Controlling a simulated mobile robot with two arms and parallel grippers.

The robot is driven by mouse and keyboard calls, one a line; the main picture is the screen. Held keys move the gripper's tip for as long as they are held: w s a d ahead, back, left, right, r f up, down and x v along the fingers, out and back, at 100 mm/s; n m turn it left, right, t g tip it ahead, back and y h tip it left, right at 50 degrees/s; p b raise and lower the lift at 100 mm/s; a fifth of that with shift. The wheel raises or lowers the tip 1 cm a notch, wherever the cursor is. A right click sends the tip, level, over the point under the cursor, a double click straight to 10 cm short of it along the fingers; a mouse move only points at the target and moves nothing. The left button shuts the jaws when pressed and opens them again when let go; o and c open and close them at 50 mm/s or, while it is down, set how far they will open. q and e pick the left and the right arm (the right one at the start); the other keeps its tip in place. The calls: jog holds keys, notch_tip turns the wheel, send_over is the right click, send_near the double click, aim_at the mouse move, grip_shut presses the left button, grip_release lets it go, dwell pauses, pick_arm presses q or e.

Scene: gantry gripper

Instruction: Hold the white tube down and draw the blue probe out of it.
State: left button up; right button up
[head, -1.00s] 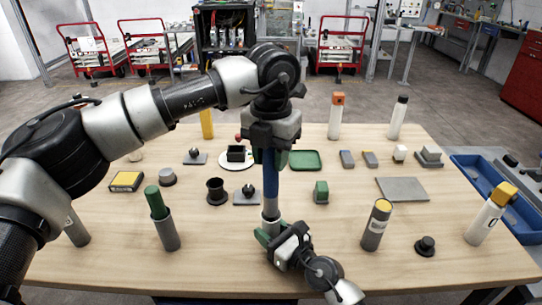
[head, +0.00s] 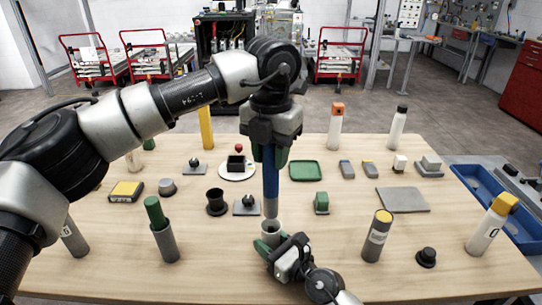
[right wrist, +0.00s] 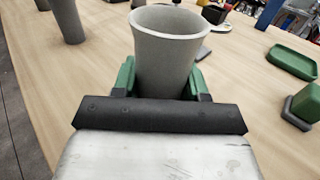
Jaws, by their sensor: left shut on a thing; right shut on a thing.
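The blue probe (head: 271,180) hangs upright from my left gripper (head: 269,150), which is shut on its upper end. Its grey lower end shows just above the white tube (head: 271,228), in line with the mouth; whether the tip is fully clear of the rim I cannot tell in the head view. The tube stands upright on the table. My right gripper (head: 268,246) is shut on the tube low down. In the right wrist view the tube (right wrist: 168,55) sits between the green fingers (right wrist: 160,80), and its mouth looks empty at the visible part.
A grey tube with a green rod (head: 164,240) stands at left, a yellow-topped grey cylinder (head: 376,238) at right. A black cup (head: 215,203), a green block (head: 321,203) and a green tray (head: 305,170) lie near. A grey plate (head: 403,200) is farther right.

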jog(key=o, duration=1)
jog(key=v, duration=1.2)
